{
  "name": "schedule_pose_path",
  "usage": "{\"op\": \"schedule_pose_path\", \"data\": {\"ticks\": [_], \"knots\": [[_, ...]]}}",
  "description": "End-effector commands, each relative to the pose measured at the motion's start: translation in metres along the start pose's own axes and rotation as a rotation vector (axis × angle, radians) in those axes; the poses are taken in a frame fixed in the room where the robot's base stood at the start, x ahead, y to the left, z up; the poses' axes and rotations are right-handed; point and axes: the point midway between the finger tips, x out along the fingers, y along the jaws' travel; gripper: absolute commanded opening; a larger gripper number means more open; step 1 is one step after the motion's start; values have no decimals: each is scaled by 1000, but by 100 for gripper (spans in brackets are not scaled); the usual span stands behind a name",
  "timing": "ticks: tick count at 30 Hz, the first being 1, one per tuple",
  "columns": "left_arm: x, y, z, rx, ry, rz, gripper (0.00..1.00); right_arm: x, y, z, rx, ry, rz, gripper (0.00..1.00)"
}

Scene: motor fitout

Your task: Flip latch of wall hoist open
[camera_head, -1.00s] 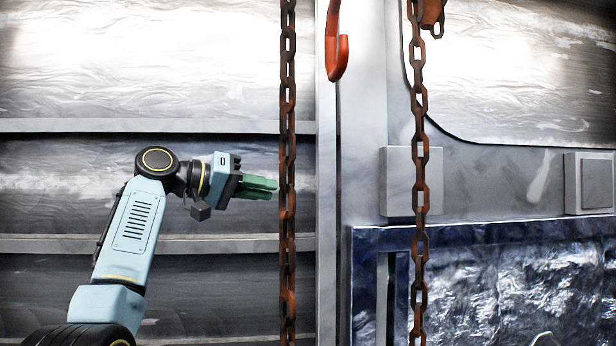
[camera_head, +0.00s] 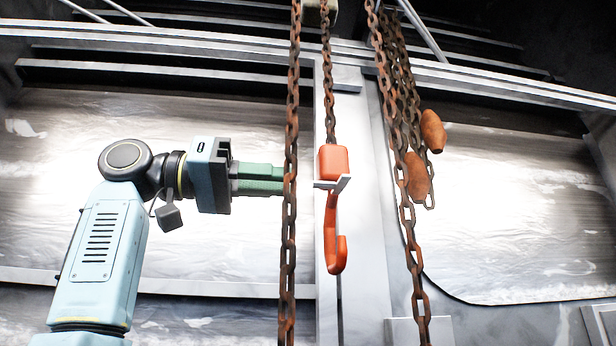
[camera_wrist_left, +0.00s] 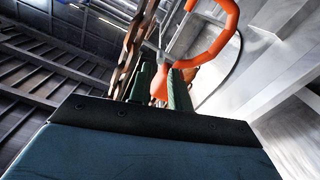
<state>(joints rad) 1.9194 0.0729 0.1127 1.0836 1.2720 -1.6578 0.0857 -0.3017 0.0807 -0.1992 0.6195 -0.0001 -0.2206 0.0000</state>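The wall hoist's orange hook (camera_head: 333,220) hangs from a rusty chain, in front of a pale upright post. A grey metal piece (camera_head: 336,183), which looks like the latch, sticks out across the hook just under its orange block. My left gripper (camera_head: 280,180) points right at about this height, left of the hook and apart from it in the head view. A rusty chain crosses in front of its fingertips. In the left wrist view the green fingers (camera_wrist_left: 161,88) stand apart, with the orange hook (camera_wrist_left: 225,40) beyond them. My right gripper is out of view.
A long rusty chain (camera_head: 290,150) hangs close by my left fingertips. More chains (camera_head: 402,130) with orange-brown weights (camera_head: 417,178) hang right of the hook. The wall has pale panels and horizontal rails.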

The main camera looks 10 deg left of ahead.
Motion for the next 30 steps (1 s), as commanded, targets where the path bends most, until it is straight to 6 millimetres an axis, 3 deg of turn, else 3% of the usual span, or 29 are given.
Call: {"op": "schedule_pose_path", "data": {"ticks": [3,10,20,25,30], "knots": [[23,0,-1,-1,-2,1,19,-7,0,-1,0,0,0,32],[48,-1,-1,-2,1,-1,19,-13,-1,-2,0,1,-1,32],[53,-1,0,-1,1,-1,19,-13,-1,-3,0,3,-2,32],[52,-1,0,-1,1,-2,1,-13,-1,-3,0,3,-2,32],[52,-1,0,-3,1,-2,0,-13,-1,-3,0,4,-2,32]]}}
